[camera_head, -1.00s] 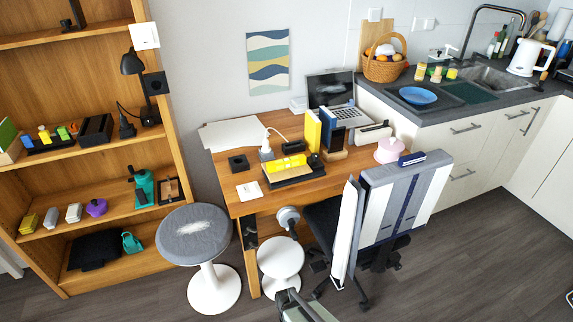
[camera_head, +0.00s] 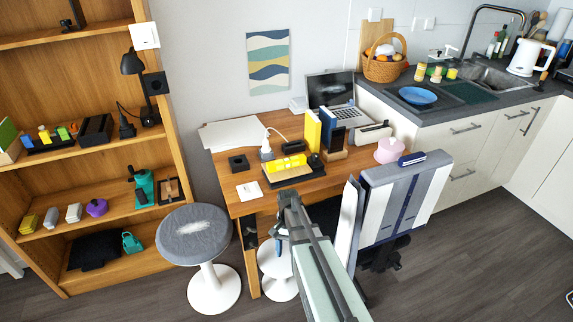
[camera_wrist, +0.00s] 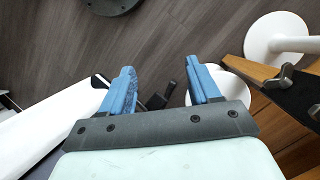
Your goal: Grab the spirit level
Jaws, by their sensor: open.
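A yellow bar (camera_head: 286,163), which looks like the spirit level, lies on a dark tray (camera_head: 295,177) on the wooden desk. It is not visible in the wrist view. My gripper is in front of the desk, below the desktop, with blue fingertips partly showing in the head view (camera_head: 278,243). In the wrist view my gripper (camera_wrist: 161,80) has its two blue fingers spread wide, with nothing held between them. It points down toward the floor, apart from the yellow bar.
An office chair (camera_head: 405,190) stands close to the right of my arm. A grey-topped stool (camera_head: 200,233) stands to the left. Yellow and dark upright items (camera_head: 313,130), a black phone-like item (camera_head: 336,138) and a laptop (camera_head: 335,95) crowd the desk behind the tray.

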